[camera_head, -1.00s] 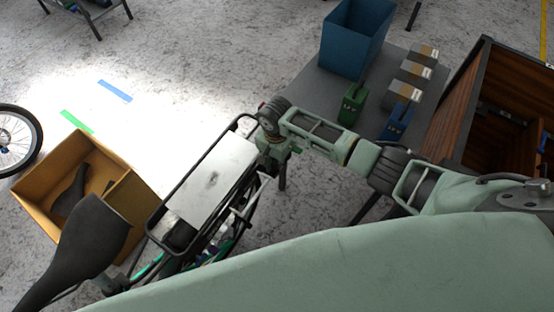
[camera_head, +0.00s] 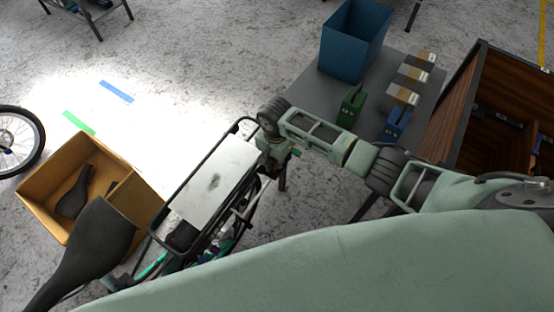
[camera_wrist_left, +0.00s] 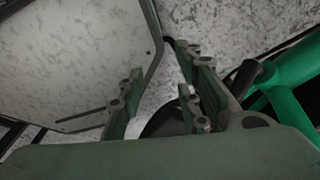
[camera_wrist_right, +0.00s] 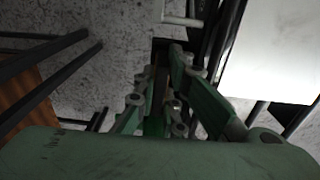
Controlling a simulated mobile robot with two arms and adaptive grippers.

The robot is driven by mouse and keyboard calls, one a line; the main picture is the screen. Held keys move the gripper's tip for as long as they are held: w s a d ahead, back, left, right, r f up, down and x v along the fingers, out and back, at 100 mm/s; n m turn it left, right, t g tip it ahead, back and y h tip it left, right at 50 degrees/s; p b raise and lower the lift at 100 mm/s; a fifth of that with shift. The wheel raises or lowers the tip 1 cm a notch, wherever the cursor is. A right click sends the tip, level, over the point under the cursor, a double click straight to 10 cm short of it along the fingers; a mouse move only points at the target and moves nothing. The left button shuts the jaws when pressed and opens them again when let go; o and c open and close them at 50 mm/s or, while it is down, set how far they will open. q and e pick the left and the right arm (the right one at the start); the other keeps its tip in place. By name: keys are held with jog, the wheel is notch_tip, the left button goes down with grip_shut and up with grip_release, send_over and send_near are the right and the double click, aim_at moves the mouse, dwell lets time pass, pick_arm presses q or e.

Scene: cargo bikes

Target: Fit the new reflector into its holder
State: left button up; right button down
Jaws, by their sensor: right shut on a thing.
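My right gripper (camera_head: 274,160) is beside the far right end of the cargo bike's rear rack (camera_head: 215,185). In the right wrist view its fingers (camera_wrist_right: 160,90) are close together around a dark, brownish piece (camera_wrist_right: 159,56), which looks like the reflector. Most of that piece is hidden between the fingers. The holder cannot be made out; the gripper and frame hide that end of the rack. My left gripper (camera_wrist_left: 163,95) shows only in its wrist view, with its fingers apart and nothing clear between them, near a pale plate and a green bike tube (camera_wrist_left: 290,90).
A cardboard box (camera_head: 45,185) with a dark saddle is at the left; another saddle (camera_head: 90,240) is close in front. A grey table (camera_head: 310,95) holds a blue bin (camera_head: 353,40), green and blue holders and small boxes. A wooden cargo box (camera_head: 455,105) stands at the right.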

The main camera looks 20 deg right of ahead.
jog(key=shift+f+b, duration=0.45)
jog(key=shift+f, duration=0.55)
dwell(0.3)
jog(key=c, duration=1.7)
grip_release()
jog(key=shift+c, duration=0.2)
jog(key=shift+r, duration=0.1)
jog(key=shift+r, duration=0.25)
notch_tip(320, 180, up, 11)
jog(key=shift+s+a+r, duration=0.1)
jog(key=shift+s+r, duration=0.05)
jog(key=shift+r, duration=0.05)
